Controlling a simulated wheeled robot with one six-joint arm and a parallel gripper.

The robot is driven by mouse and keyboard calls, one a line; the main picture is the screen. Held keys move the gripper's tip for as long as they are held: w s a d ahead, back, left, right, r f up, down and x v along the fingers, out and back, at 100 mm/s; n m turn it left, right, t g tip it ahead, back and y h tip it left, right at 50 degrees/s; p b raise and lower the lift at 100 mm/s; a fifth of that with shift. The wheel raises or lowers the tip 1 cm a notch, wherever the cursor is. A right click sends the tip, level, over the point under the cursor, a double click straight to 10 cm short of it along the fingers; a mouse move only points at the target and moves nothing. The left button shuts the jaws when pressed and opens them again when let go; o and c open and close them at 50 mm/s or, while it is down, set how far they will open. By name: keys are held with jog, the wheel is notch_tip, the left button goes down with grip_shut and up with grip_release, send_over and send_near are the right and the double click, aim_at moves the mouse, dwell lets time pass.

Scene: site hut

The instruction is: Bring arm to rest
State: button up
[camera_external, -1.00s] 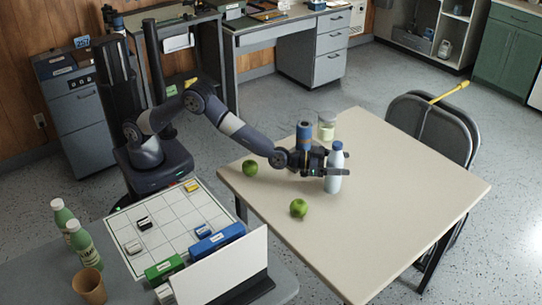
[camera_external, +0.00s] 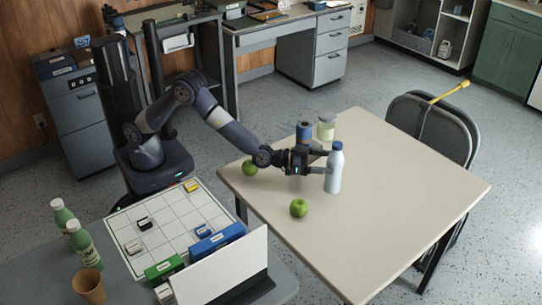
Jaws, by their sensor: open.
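My gripper (camera_external: 318,162) is open above the left part of the cream table (camera_external: 410,185), with its fingers pointing right. A white bottle with a blue cap (camera_external: 334,170) stands upright on the table just right of the fingertips. From this view I cannot tell whether the fingertips touch it. My arm reaches from my base at the left, over the table's left edge. The gripper holds nothing that I can see.
A blue can (camera_external: 304,132) and a lidded jar (camera_external: 326,128) stand behind. Folding chairs (camera_external: 430,125) stand at the right. The table's right side is clear.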

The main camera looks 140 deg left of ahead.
aim_at(340, 163)
jog(key=v, duration=0.7)
jog(key=x, duration=1.2)
jog(key=shift+w+a, duration=0.1)
jog(key=shift+a, duration=0.05)
jog(key=r+p, duration=0.1)
jog(key=r, duration=0.2)
jog(key=r+p, duration=0.1)
jog(key=r, duration=0.2)
jog(key=r+p, duration=0.1)
jog(key=r, duration=0.3)
jog(key=shift+w+d+r, duration=0.15)
jog(key=shift+w+d, duration=0.05)
jog(key=shift+d, duration=0.2)
jog(key=d+f+m+t+h+p, duration=0.1)
jog(key=d+m+t+h+p, duration=0.1)
jog(key=d, duration=2.5)
jog(key=s+d+h+p, duration=0.1)
jog(key=s+d, duration=0.4)
jog(key=d, duration=0.4)
jog(key=s+d+m+t+h+p, duration=0.1)
jog(key=s+d, duration=0.4)
jog(key=d, duration=0.5)
jog(key=shift+s+d+f, duration=0.15)
jog(key=shift+s+f, duration=0.05)
jog(key=shift+s, duration=0.05)
